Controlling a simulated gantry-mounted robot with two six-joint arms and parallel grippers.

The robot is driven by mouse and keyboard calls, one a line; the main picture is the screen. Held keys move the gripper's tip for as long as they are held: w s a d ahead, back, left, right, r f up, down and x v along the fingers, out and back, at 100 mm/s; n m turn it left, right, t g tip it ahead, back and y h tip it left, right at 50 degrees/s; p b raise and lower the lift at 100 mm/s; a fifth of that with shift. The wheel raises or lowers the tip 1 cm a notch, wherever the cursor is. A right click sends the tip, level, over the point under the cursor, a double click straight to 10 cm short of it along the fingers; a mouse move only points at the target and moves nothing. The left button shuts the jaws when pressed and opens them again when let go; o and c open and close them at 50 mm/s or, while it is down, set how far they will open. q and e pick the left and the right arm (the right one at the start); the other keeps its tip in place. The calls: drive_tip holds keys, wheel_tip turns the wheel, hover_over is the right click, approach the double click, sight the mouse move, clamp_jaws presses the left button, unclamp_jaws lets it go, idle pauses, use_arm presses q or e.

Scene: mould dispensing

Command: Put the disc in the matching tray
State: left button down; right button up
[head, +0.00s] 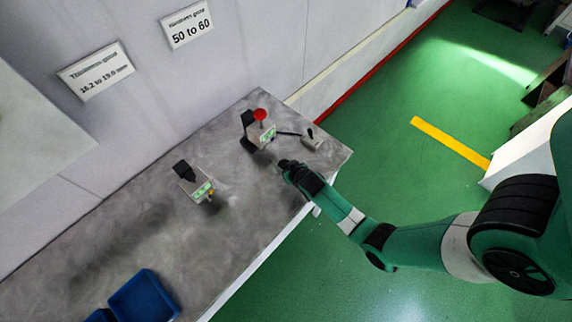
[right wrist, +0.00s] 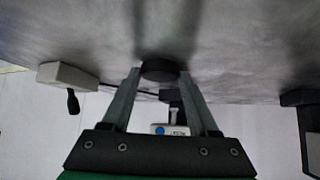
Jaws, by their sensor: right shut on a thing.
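My right gripper (head: 284,166) reaches over the right part of the grey bench, close to the gauge with the red knob. In the right wrist view its fingers (right wrist: 160,88) are closed on a dark round disc (right wrist: 160,70), held at the fingertips. In the head view the disc cannot be told apart from the dark fingertips. Two blue trays stand at the bench's near left: one open tray (head: 143,297) and a second tray (head: 100,316) cut off by the picture's bottom edge. No marking on the trays is legible. My left gripper is not in view.
On the bench (head: 130,235) stand a gauge with a red knob (head: 261,131), a small grey device (head: 313,138) cabled to it, and another gauge (head: 195,183) farther left. Wall signs read 16.2 to 19.0 mm (head: 96,71) and 50 to 60 (head: 187,24). The bench between left gauge and trays is clear.

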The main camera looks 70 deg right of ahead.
drive_tip(key=o, duration=1.4)
drive_tip(key=shift+s+a+r, duration=0.15)
drive_tip(key=shift+a+r, duration=0.05)
drive_tip(key=shift+r, duration=0.15)
drive_tip(key=p+v, duration=0.4)
drive_tip(key=v, duration=0.6)
drive_tip(key=shift+s+a+r, duration=0.2)
drive_tip(key=shift+s+r, duration=0.05)
